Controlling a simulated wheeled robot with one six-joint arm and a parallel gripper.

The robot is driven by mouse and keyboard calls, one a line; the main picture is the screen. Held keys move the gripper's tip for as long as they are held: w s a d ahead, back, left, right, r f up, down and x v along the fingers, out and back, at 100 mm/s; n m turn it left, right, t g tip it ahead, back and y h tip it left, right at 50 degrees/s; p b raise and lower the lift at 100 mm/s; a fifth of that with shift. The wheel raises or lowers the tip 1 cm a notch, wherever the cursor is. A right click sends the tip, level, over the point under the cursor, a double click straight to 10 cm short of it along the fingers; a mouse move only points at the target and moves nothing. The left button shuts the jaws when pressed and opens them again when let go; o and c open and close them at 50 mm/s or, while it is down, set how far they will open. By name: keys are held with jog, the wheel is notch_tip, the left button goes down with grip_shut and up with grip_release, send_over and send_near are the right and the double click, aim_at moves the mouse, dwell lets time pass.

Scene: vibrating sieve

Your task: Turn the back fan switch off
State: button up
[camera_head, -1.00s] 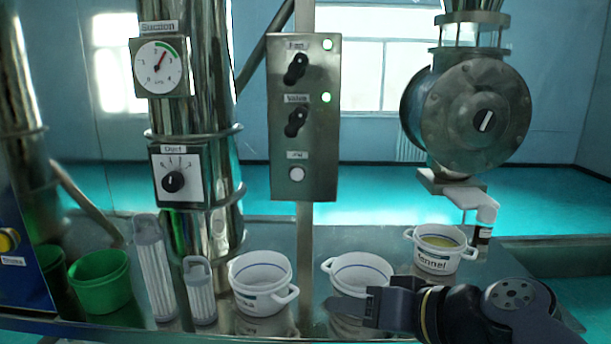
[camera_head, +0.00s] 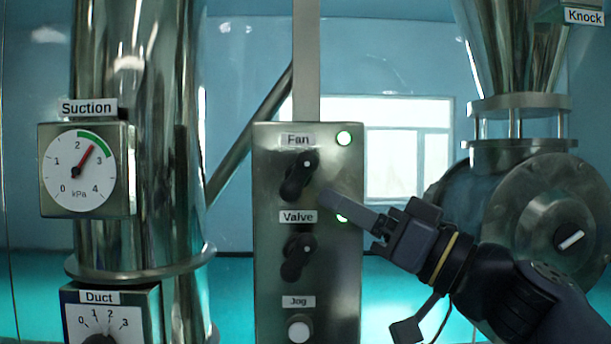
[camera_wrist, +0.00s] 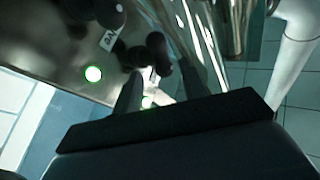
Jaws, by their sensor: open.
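The fan switch (camera_head: 300,177) is a black knob under a "Fan" label on a grey metal panel (camera_head: 270,225). A lit green lamp (camera_head: 343,138) is to its upper right. My gripper (camera_head: 328,197) comes from the right, with its fingertips just right of and slightly below the fan knob. In the head view I cannot tell whether they touch it. In the wrist view my gripper (camera_wrist: 160,88) has two spread fingers with a black knob (camera_wrist: 155,52) just beyond them. Which knob that is I cannot tell.
Below the fan knob are a valve knob (camera_head: 298,257), its lit lamp partly behind my gripper, and a white jog button (camera_head: 300,328). A suction gauge (camera_head: 80,175) and duct dial (camera_head: 107,320) are at left. A round metal housing (camera_head: 550,215) stands at right.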

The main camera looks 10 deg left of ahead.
aim_at(303, 184)
jog(key=p+x, duration=0.3)
jog(key=x, duration=0.5)
jog(key=shift+w+a, duration=0.15)
jog(key=shift+a, duration=0.1)
grip_shut()
